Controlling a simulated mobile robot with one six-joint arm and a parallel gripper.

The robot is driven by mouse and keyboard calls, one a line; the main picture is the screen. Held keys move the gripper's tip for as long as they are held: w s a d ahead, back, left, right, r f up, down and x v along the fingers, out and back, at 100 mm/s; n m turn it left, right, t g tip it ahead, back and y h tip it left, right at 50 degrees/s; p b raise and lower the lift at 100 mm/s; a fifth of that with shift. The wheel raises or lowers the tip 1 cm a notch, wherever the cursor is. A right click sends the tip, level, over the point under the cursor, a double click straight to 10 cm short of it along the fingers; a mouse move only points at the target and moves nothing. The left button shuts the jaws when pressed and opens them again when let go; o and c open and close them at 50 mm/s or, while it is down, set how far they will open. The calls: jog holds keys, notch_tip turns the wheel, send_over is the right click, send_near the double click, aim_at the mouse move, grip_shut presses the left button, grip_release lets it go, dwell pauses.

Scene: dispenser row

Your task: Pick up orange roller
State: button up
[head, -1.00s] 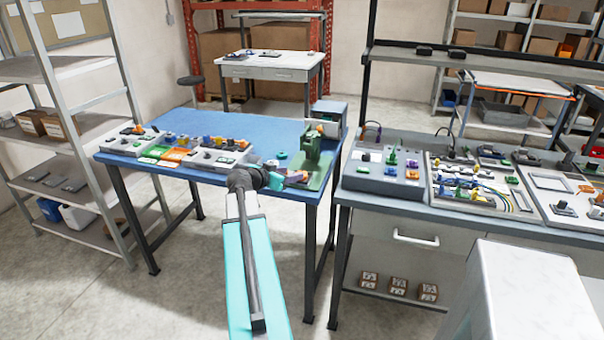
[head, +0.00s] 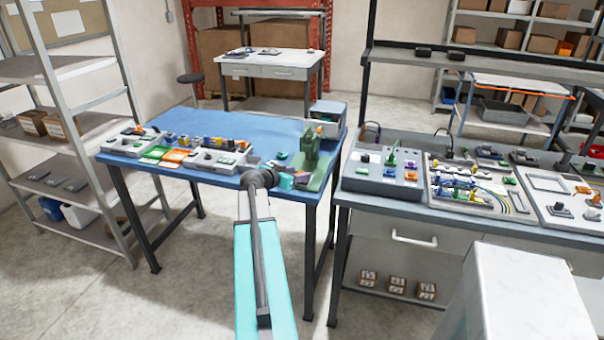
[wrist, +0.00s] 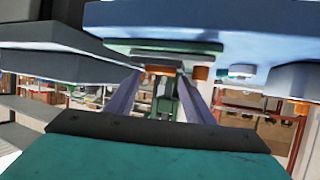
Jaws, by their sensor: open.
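My gripper (head: 302,182) is at the front right edge of the blue table, low beside a green press-like device (head: 311,150). In the wrist view its two fingers (wrist: 160,76) stand apart with nothing gripped between them. That view looks upside down, with the table at the top. A small orange piece (wrist: 161,70) shows between and beyond the fingertips, and another orange piece (wrist: 201,73) is just right of them. I cannot tell which is the orange roller. In the head view, my arm and gripper hide that spot.
The blue table (head: 215,122) carries trays of small parts (head: 213,158) on its left. A grey box (head: 328,110) stands at its back right corner. A grey workbench (head: 375,198) with panels of parts is close on the right.

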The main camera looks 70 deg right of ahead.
jog(key=shift+s+d+f, duration=0.15)
jog(key=shift+d, duration=0.1)
dwell(0.4)
jog(key=c, duration=0.8)
jog(key=shift+r, duration=0.25)
jog(key=shift+r+b, duration=0.65)
jog(key=shift+r, duration=0.4)
jog(key=a+b, duration=0.2)
jog(key=a, duration=0.2)
jog(key=a+r+b, duration=0.1)
jog(key=a+b, duration=0.1)
jog(key=a, duration=0.3)
jog(key=a+r+b, duration=0.1)
jog(key=a+b, duration=0.1)
jog(key=a, duration=0.2)
jog(key=shift+s+a, duration=0.4)
